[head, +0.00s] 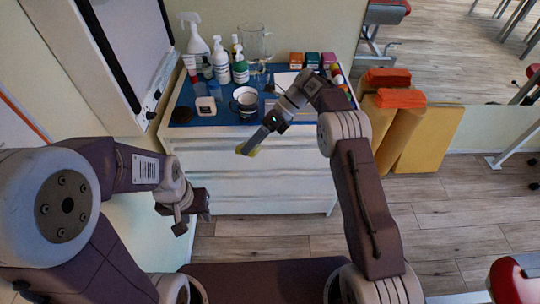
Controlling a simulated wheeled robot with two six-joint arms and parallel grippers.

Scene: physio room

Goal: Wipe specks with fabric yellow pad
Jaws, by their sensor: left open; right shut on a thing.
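My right gripper (245,147) is shut on the yellow pad (254,152), at the front edge of the blue-topped cabinet (210,117). I cannot tell whether the pad touches the cabinet. My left gripper (190,224) is open and empty, low in front of the cabinet's left side. I cannot make out any specks on the blue top; my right arm hides part of it.
A spray bottle (196,42), pump bottles (221,62), a dark-and-white mug (245,101), a white box-like item (205,106) and a glass pitcher (252,45) crowd the top. Small boxes (312,60) stand at the back right. Yellow and orange cushions (428,140) lean right of the cabinet.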

